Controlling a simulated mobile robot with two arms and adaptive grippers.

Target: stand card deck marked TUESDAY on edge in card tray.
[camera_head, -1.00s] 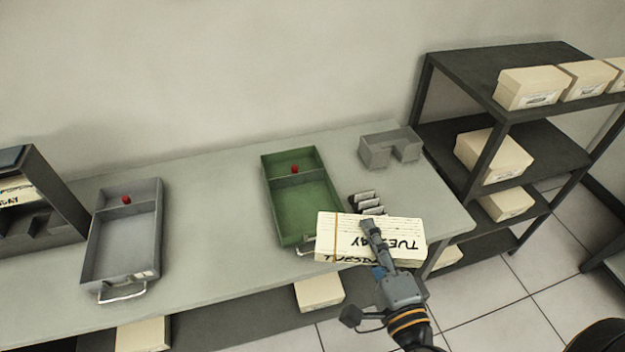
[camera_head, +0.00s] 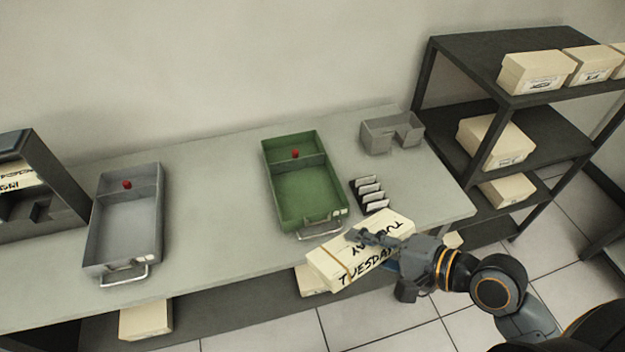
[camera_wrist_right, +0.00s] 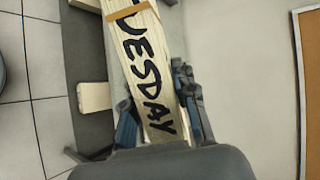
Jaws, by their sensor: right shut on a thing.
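The cream card deck marked TUESDAY (camera_head: 369,266) has a tan band around it and is tilted, its lettered side facing me. My right gripper (camera_head: 372,240) is shut on the deck and holds it in front of the table's front edge. In the right wrist view the deck (camera_wrist_right: 146,75) lies between the two fingers of my right gripper (camera_wrist_right: 160,105). Two trays lie on the table: a green one (camera_head: 310,222) just behind the deck and a grey one (camera_head: 124,262) at the left. Both look empty, with a red knob in the back compartment. My left gripper is not in view.
A small black rack (camera_head: 371,196) with several slots stands right of the green tray. A grey notched holder (camera_head: 377,137) is behind it. A dark unit (camera_head: 40,215) holding a deck stands at far left. The table (camera_head: 215,200) is clear between the trays.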

